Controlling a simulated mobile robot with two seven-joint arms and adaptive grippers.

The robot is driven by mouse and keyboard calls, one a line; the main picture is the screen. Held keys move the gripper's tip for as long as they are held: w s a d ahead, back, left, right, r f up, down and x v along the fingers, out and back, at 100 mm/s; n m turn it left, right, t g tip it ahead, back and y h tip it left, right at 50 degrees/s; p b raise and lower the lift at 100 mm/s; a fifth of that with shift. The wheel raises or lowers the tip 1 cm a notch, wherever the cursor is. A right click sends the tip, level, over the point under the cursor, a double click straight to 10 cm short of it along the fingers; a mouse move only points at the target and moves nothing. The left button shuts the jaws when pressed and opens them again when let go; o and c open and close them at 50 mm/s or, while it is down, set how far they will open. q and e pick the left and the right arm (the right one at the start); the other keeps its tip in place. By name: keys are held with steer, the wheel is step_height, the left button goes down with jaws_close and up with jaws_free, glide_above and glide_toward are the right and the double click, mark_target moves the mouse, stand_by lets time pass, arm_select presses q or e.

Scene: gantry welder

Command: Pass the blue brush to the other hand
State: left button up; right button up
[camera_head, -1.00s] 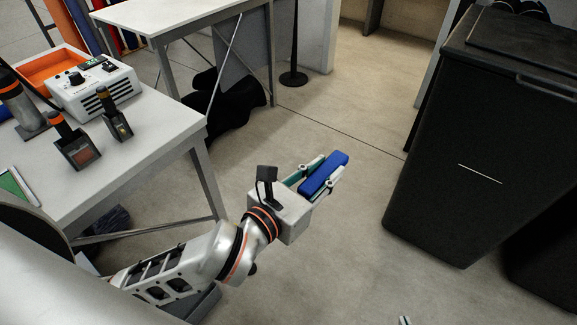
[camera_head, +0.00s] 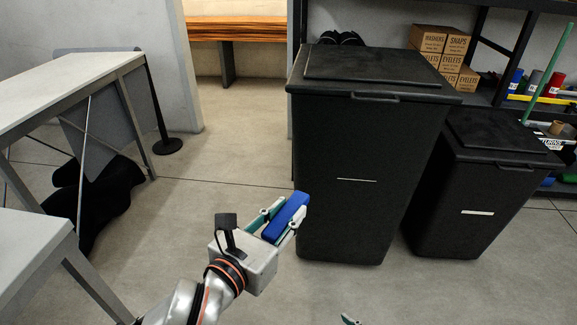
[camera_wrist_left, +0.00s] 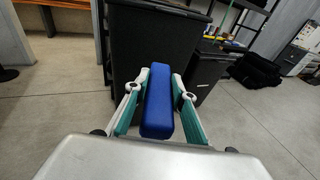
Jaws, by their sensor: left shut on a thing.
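The blue brush (camera_head: 286,216) is a long blue block, held out in front of my left gripper (camera_head: 282,221) in the head view. My left gripper is shut on it, with one finger on each side. In the left wrist view the brush (camera_wrist_left: 157,103) lies lengthwise between the two green-and-grey fingers, pointing away from the palm. Its far end reaches past the fingers. Only a small tip of my right gripper (camera_head: 349,320) shows at the bottom edge of the head view, apart from the brush; the rest is out of frame.
A tall black bin (camera_head: 362,165) stands just beyond the brush, with a lower black bin (camera_head: 480,190) to its right. A shelf with cardboard boxes (camera_head: 442,50) is behind. Tables (camera_head: 60,90) stand at the left. The floor (camera_head: 200,185) between is clear.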

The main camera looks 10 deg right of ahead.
steer(key=w+a+r+n+g+y, duration=0.1)
steer(key=w+a+r, duration=0.2)
steer(key=w, duration=0.4)
steer(key=w+a+r+n+y, duration=0.1)
steer(key=w+a+r+n, duration=0.1)
steer(key=w+r, duration=0.35)
steer(key=w+a+r+n+g, duration=0.1)
steer(key=w+a+r, duration=0.15)
steer(key=w, duration=0.65)
steer(key=w+r+n+g, duration=0.1)
steer(key=w+r+n, duration=0.1)
steer(key=w+r, duration=0.5)
step_height(320, 180, up, 28)
steer(key=n+g+h, duration=0.5)
steer(key=n+g, duration=0.2)
steer(key=n, duration=1.1)
glide_above(295, 196)
step_height(295, 196, down, 11)
steer(key=shift+r, duration=0.1)
